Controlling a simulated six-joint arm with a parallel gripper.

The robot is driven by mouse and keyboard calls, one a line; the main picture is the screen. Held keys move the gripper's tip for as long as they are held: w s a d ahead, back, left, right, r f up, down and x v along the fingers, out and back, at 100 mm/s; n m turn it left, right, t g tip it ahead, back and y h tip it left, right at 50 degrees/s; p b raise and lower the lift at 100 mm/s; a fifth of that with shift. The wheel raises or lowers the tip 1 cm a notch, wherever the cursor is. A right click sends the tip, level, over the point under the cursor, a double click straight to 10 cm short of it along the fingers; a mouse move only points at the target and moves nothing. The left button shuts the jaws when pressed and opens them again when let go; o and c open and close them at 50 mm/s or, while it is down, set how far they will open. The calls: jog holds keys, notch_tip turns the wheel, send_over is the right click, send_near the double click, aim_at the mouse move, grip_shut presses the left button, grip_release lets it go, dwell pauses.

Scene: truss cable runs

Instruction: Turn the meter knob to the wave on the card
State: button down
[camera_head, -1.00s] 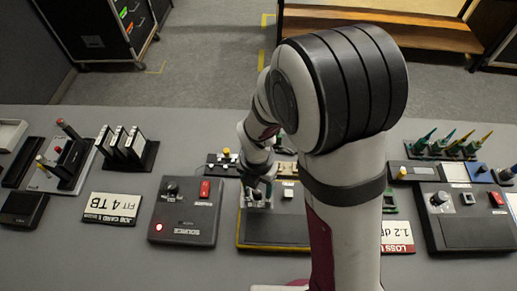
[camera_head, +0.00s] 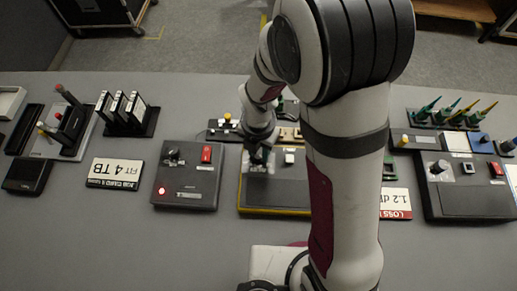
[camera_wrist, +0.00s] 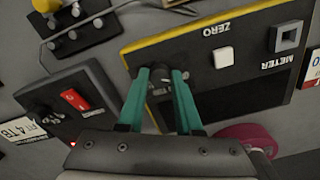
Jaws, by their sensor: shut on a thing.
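The meter (camera_head: 280,198) is a dark box with a yellow edge, partly hidden by my arm in the head view. In the wrist view its face (camera_wrist: 250,83) carries the words METER and ZERO, a white button (camera_wrist: 223,57) and a grey square socket (camera_wrist: 287,37). My gripper (camera_wrist: 160,84) has teal fingers shut on the dark meter knob (camera_wrist: 159,76), which sits at the corner of the face. The fingers hide most of the knob, so its pointer setting cannot be read. In the head view my gripper (camera_head: 260,166) is over the meter's upper left part.
The source box (camera_head: 187,178), with a red switch and lit red lamp, stands left of the meter. A "FIT 4 TB" job card (camera_head: 115,173) lies further left. A loss card (camera_head: 396,204) reading 1.2 dB is partly hidden by my arm. Another dark box (camera_head: 466,198) stands right.

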jog(key=m, duration=1.7)
jog(key=shift+m, duration=0.4)
jog(key=m, duration=0.5)
jog(key=shift+m, duration=0.3)
jog(key=c, duration=0.6)
grip_release()
